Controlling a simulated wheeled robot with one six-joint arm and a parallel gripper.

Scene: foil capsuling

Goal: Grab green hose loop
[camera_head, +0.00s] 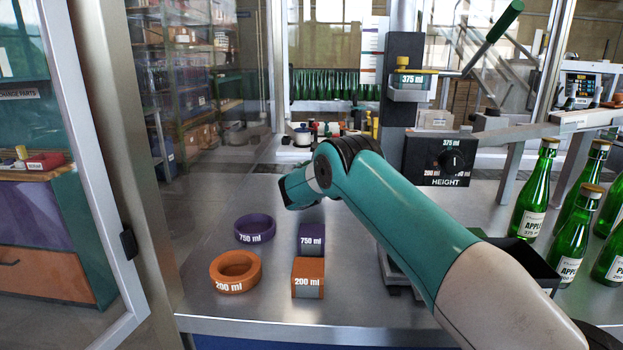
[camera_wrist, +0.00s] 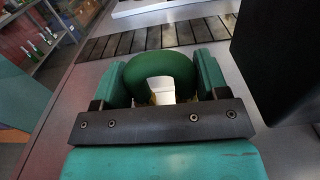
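The green hose loop (camera_wrist: 160,66) shows in the wrist view as a thick dark green arch with a pale opening. It stands between the two teal fingers of my gripper (camera_wrist: 161,78), one on each side. Its sides appear to meet the inner faces of both fingers, but I cannot tell whether they press on it. The lower part of the loop is hidden behind the dark gripper bar. In the head view my arm hides the fingertips, and I cannot make out the loop there.
A purple ring (camera_head: 255,228), an orange ring (camera_head: 235,271), a purple block (camera_head: 311,239) and an orange block (camera_head: 308,277) lie on the steel table left of my arm. Green bottles (camera_head: 533,200) stand at right. A dark height-knob box (camera_head: 440,160) is behind my arm.

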